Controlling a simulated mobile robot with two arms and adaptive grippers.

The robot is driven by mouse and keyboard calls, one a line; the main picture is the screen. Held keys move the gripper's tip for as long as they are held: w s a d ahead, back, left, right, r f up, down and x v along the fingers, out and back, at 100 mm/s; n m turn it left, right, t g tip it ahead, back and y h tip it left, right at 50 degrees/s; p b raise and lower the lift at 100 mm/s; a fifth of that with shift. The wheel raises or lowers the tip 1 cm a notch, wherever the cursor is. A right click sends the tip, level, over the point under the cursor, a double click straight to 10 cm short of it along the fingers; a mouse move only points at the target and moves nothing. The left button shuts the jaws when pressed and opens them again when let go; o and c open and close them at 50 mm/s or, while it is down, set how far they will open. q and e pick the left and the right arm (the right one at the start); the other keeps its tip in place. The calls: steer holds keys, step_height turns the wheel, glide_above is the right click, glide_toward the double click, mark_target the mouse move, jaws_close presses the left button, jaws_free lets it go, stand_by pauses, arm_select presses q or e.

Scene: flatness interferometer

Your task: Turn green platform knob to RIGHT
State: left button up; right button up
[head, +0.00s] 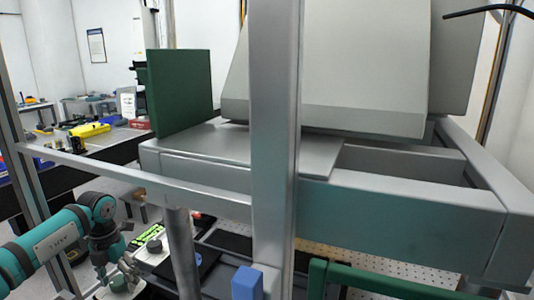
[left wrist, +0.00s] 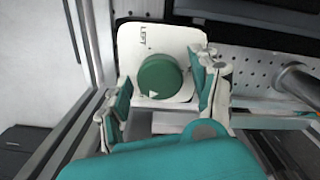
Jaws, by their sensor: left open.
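The green platform knob (left wrist: 160,78) shows in the left wrist view as a round green cap on a white plate (left wrist: 133,62). The plate carries partly readable lettering that looks like "LEFT". A small white triangle marks the knob's near edge. My left gripper (left wrist: 163,96) is open, with one finger on each side of the knob in the picture; I see no clear contact. In the head view my left gripper (head: 120,277) is low at the left, below the frame rail. A dark round knob (head: 154,245) on a white plate shows there to its right. My right gripper is out of view.
A grey metal post (head: 273,130) and a horizontal rail (head: 130,178) stand close around the left arm's space. A large grey instrument housing (head: 340,65) sits above on the frame. A green panel (head: 180,90) stands at its left. A perforated board (left wrist: 255,70) lies beside the knob plate.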

mark_target(118, 280)
arm_select(q)
steer(key=shift+r+p, duration=2.15)
steer(key=shift+r, duration=0.85)
